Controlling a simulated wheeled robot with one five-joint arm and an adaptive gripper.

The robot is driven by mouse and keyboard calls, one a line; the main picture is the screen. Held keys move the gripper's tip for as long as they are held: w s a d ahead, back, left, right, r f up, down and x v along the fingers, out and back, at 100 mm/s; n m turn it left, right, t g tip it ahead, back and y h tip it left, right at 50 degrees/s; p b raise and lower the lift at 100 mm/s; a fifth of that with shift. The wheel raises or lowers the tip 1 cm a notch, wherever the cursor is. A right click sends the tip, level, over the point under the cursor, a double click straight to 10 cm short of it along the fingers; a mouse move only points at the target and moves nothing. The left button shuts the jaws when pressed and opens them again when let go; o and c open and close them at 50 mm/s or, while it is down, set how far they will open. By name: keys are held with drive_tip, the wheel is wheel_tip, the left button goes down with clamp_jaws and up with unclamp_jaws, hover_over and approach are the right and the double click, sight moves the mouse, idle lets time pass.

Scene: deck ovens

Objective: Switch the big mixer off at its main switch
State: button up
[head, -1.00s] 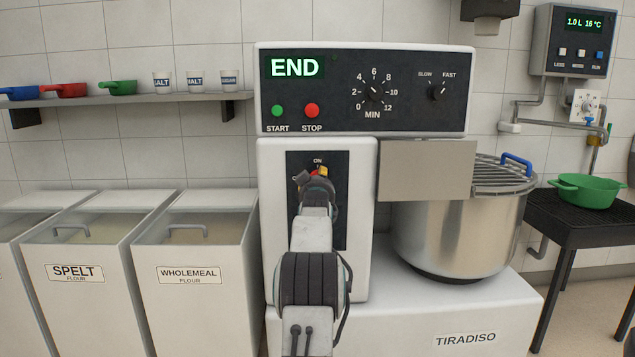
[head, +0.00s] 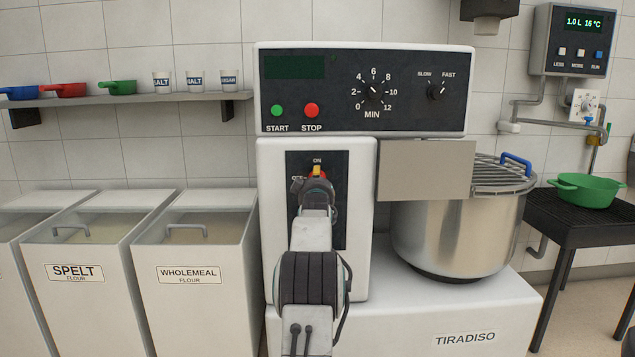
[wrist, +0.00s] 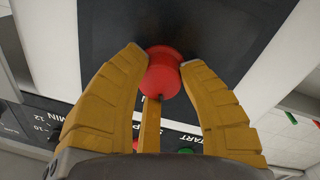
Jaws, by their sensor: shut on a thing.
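The big mixer (head: 365,220) stands in the middle of the head view, and its display (head: 292,67) is dark. Its main switch (head: 317,170) is a red knob with a yellow bar, on a black plate marked ON above and OFF to the left. My gripper (head: 315,184) is in front of it and hides most of it. In the wrist view, my gripper's ochre fingers (wrist: 164,62) are shut on the red knob (wrist: 162,80), one fingertip on each side. The yellow bar (wrist: 150,125) points towards the button panel, which is the ON side.
The green START button (head: 277,111) and red STOP button (head: 312,110) are above the switch. The bowl (head: 450,235) is on the right under a wire guard. Flour bins (head: 195,280) stand left. A green pan (head: 585,190) is on a black stand at right.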

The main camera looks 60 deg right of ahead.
drive_tip(key=shift+w+r+n, duration=0.1)
drive_tip(key=shift+r+n, duration=0.05)
drive_tip(key=shift+n, duration=1.95)
drive_tip(key=o, duration=1.2)
drive_tip(key=shift+a, duration=0.15)
drive_tip(key=shift+f+v, duration=0.15)
drive_tip(key=shift+v, duration=2.8)
drive_tip(key=shift+f+v, duration=0.1)
drive_tip(key=shift+v, duration=2.8)
drive_tip(key=shift+o, duration=0.3)
